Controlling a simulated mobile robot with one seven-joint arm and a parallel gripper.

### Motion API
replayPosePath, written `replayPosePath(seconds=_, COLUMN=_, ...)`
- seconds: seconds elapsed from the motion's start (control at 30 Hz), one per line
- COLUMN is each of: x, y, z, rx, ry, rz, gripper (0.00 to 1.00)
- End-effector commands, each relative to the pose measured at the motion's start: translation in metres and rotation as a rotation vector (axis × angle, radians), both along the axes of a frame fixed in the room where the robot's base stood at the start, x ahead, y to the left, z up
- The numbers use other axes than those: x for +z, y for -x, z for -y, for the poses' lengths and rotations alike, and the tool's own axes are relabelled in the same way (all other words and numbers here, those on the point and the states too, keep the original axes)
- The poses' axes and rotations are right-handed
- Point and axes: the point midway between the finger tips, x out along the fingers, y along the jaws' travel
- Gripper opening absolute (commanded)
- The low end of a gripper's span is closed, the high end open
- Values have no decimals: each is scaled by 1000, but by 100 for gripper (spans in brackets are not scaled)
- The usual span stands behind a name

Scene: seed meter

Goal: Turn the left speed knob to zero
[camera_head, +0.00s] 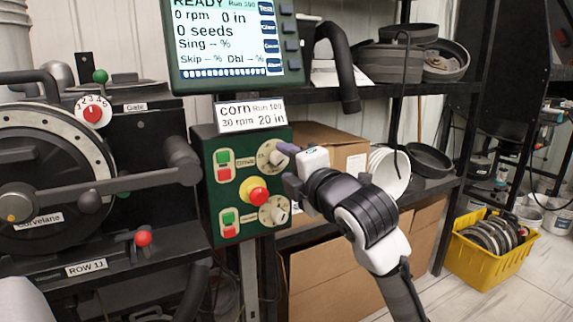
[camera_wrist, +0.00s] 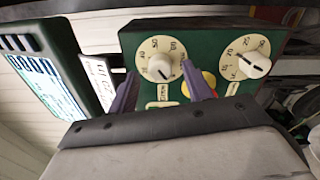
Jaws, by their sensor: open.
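A green control box (camera_head: 207,150) carries two cream knobs on round numbered dials, one above the other in the head view. The upper knob (camera_head: 276,157) is partly covered by my gripper (camera_head: 288,164). In the wrist view this knob (camera_wrist: 160,67) is at the left, on a dial with 50 and 60 marked. My gripper (camera_wrist: 159,72) is open, its purple fingers on either side of this knob in the picture; contact cannot be told. The lower knob (camera_head: 276,211) is the right one in the wrist view (camera_wrist: 254,64), beside marks 20 and 25.
A yellow-collared red button (camera_head: 257,193) sits between the knobs, close to one finger. Green and red button pairs (camera_head: 223,165) are left of the dials. A display (camera_head: 225,45) overhangs the box. A shelf with boxes (camera_head: 335,150) stands behind.

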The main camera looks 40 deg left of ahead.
Motion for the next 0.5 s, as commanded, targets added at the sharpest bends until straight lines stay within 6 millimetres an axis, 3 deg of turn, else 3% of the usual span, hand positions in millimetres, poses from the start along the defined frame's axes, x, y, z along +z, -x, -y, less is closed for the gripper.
replayPosePath(seconds=0.5, x=-1, y=40, z=100, rx=-3, ry=0, rz=2, gripper=50)
